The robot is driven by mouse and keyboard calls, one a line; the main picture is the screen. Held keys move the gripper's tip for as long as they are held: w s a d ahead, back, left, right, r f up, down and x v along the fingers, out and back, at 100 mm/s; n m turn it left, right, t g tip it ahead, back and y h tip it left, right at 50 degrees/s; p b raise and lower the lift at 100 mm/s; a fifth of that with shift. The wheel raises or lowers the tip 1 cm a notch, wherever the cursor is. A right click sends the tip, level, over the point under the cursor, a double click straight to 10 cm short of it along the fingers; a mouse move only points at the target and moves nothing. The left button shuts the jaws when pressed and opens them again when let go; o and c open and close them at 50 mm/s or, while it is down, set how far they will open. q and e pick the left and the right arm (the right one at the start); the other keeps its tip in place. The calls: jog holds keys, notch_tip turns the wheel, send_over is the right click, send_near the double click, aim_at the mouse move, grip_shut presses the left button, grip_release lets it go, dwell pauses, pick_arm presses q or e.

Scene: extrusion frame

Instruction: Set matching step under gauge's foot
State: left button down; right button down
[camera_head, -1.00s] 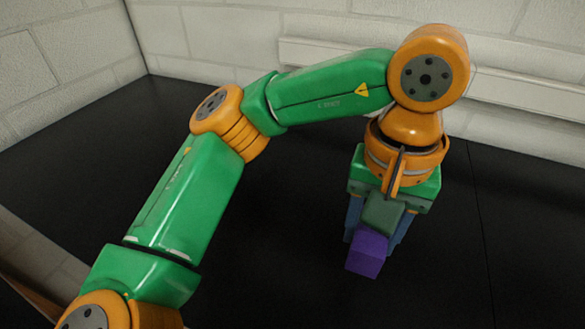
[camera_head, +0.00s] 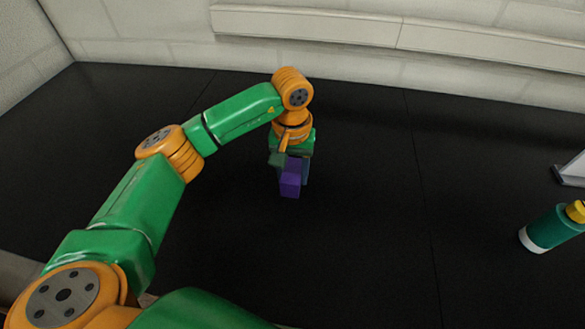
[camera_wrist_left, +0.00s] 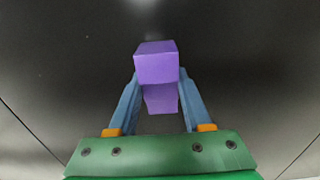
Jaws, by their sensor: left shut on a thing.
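My left gripper (camera_head: 293,176) is shut on a purple block (camera_head: 290,189) and points down over the black surface. In the left wrist view the blue fingers of the left gripper (camera_wrist_left: 159,80) press on both sides of the purple block (camera_wrist_left: 156,63). The block shows a wider part and a narrower part, like a step. Its lower side is hidden, so I cannot tell whether it touches the surface. A grey-white piece (camera_head: 571,172) is cut off at the right edge; I cannot tell whether it belongs to the gauge. My right gripper is not in view.
A green bottle-like thing (camera_head: 550,229) with a yellow end and a white end lies at the right. The black surface (camera_head: 370,200) between it and my left gripper is clear. A pale ledge (camera_head: 330,25) runs along the back wall.

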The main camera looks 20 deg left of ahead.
pick_arm(q)
jog(key=shift+f, duration=0.25)
jog(key=shift+c, duration=1.7)
grip_release()
jog(key=shift+r, duration=0.15)
